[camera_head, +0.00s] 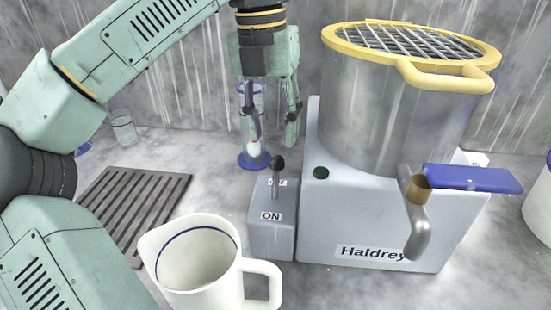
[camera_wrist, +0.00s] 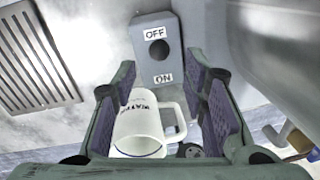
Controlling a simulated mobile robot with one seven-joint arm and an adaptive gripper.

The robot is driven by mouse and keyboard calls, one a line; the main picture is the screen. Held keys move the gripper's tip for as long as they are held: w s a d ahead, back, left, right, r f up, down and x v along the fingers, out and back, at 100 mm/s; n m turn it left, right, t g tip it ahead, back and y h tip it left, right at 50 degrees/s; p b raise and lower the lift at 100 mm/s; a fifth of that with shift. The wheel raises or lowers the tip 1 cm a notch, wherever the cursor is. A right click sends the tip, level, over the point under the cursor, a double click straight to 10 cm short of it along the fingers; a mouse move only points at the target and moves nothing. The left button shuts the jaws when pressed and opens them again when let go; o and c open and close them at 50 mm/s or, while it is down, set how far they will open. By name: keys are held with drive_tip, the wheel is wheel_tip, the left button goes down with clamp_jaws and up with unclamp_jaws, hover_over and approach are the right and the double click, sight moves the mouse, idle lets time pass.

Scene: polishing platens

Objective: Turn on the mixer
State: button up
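The mixer is a light grey machine (camera_head: 340,225) labelled "Haldrey", with a large steel drum (camera_head: 385,110) on top. A dark green round spot (camera_head: 321,173) is on its top left. Left of it stands a grey switch box (camera_head: 271,235), also in the wrist view (camera_wrist: 156,68). Its lever (camera_head: 278,163) has a dark knob (camera_wrist: 158,49) between the OFF and ON labels; OFF is partly hidden in the head view. I cannot tell the lever's exact tilt. My gripper (camera_head: 271,138) is open and empty, pointing down above and behind the lever. Its fingers (camera_wrist: 162,100) also show.
A white jug (camera_head: 195,255) stands in front of the switch box, also in the wrist view (camera_wrist: 138,135). A slatted grey rack (camera_head: 135,200) lies left. A blue-based glass cylinder (camera_head: 254,160) stands behind the box. A yellow-rimmed grate (camera_head: 410,42) and blue-handled spout (camera_head: 416,215) protrude.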

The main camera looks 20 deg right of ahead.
sight(276, 157)
drive_tip(key=f, duration=0.7)
drive_tip(key=shift+s+d+f+p, duration=0.15)
drive_tip(key=shift+d+f+p, duration=0.15)
drive_tip(key=shift+f, duration=0.1)
clamp_jaws()
idle(0.4)
